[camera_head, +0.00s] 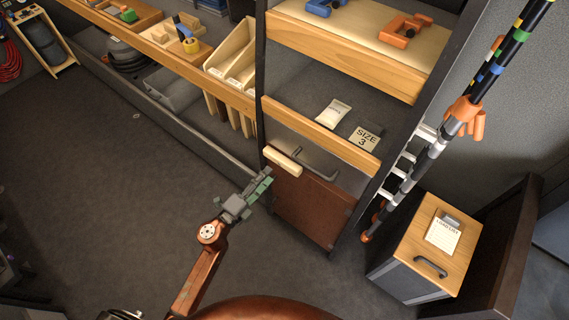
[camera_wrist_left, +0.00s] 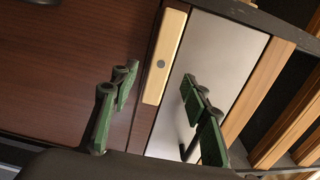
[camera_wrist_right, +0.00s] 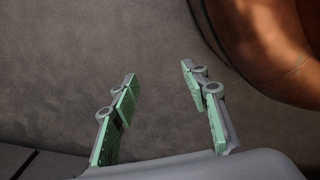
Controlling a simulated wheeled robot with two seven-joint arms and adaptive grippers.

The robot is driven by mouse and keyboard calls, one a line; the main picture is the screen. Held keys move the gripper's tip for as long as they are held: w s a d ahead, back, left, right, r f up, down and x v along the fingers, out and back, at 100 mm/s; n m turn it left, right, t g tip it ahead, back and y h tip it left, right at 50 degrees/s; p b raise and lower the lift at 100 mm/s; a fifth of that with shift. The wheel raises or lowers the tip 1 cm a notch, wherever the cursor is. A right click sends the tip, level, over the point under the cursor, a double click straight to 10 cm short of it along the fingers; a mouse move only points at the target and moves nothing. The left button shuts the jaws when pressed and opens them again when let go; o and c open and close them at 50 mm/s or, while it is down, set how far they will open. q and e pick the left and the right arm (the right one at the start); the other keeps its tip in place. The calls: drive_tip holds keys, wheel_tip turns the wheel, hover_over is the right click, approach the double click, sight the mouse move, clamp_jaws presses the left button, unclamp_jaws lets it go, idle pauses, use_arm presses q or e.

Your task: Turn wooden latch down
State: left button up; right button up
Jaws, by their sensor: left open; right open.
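The pale wooden latch (camera_head: 282,161) is a short block lying lengthwise along the top edge of the brown door panel (camera_head: 312,208). In the left wrist view the latch (camera_wrist_left: 168,45) shows a dark round pivot and lies along the door's edge. My left gripper (camera_head: 267,176) is open just below and beside the latch. In the left wrist view its fingertips (camera_wrist_left: 157,76) stand on either side of the latch's near end, with space to each; contact cannot be told. My right gripper (camera_wrist_right: 158,72) is open and empty over grey floor.
A grey bar handle (camera_head: 322,173) is beside the latch, near the door. Wooden shelf rails (camera_head: 320,132) run above. A cart with a wooden top (camera_head: 432,245) and a striped pole (camera_head: 480,78) stand right. The floor (camera_head: 110,200) at left is clear.

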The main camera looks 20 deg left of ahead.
sight(279, 164)
use_arm(q)
drive_tip(key=x, duration=0.7)
drive_tip(key=shift+w+d+b, duration=0.1)
drive_tip(key=shift+w+b, duration=0.1)
drive_tip(key=shift+b, duration=0.2)
use_arm(e)
drive_tip(key=shift+w+a+r, duration=0.25)
drive_tip(key=shift+w+r, duration=0.2)
drive_tip(key=shift+r, duration=0.15)
drive_tip(key=shift+w+a+r, duration=0.2)
drive_tip(key=shift+w+r, duration=0.2)
drive_tip(key=shift+r, duration=0.15)
use_arm(q)
drive_tip(key=shift+c, duration=0.4)
clamp_jaws()
